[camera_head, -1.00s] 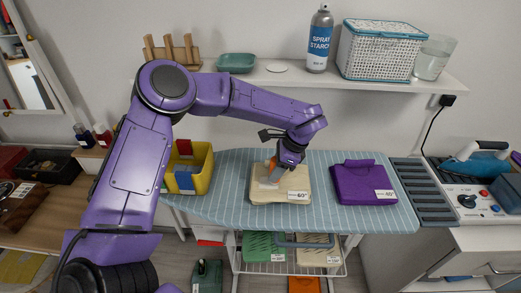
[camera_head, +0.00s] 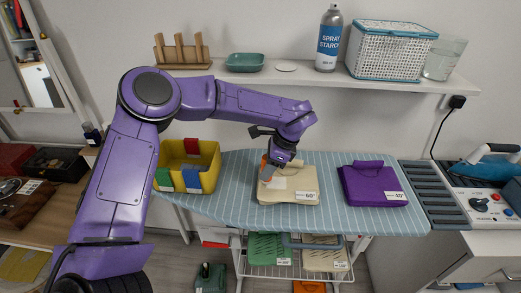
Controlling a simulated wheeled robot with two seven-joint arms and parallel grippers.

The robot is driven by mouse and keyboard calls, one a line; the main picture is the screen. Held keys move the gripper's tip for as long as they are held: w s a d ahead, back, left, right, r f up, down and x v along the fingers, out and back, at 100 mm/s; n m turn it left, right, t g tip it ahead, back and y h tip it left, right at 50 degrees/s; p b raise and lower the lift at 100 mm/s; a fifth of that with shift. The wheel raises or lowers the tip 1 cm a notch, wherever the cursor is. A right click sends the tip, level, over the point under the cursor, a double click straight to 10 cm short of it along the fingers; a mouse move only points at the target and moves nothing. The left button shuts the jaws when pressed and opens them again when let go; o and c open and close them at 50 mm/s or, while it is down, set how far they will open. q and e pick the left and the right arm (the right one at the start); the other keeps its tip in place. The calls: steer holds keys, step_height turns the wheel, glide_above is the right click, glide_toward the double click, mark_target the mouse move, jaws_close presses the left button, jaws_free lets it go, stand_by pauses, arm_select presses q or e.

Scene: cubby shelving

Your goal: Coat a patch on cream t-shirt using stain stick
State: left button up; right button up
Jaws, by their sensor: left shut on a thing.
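The cream t-shirt (camera_head: 302,184) lies folded on the striped ironing board, with a "60°" tag on its front edge. My left gripper (camera_head: 270,163) points down over the shirt's left part and is shut on the stain stick (camera_head: 265,170), a small orange and whitish stick. The stick's lower end is at or just above the cloth; I cannot tell whether it touches. A paler patch (camera_head: 277,183) shows on the shirt beside the stick. My right gripper is not in view.
A purple folded garment (camera_head: 370,184) lies to the right on the ironing board (camera_head: 228,212). A yellow bin (camera_head: 205,155) with coloured tabs stands left. An iron (camera_head: 490,170) sits at the far right. A shelf (camera_head: 300,84) with spray starch (camera_head: 328,40) and a basket (camera_head: 390,50) runs behind.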

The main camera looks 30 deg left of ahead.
arm_select(q)
steer(key=shift+s+a+r+p, duration=0.1)
steer(key=shift+a+r+p, duration=0.15)
steer(key=shift+r, duration=0.35)
steer(key=shift+s+a+r+p, duration=0.1)
steer(key=shift+r+p, duration=0.15)
steer(key=shift+r, duration=0.35)
steer(key=shift+p+v, duration=0.55)
steer(key=shift+v, duration=0.55)
steer(key=shift+s+a+r+p, duration=0.15)
steer(key=shift+r+p, duration=0.65)
steer(key=shift+r, duration=1.1)
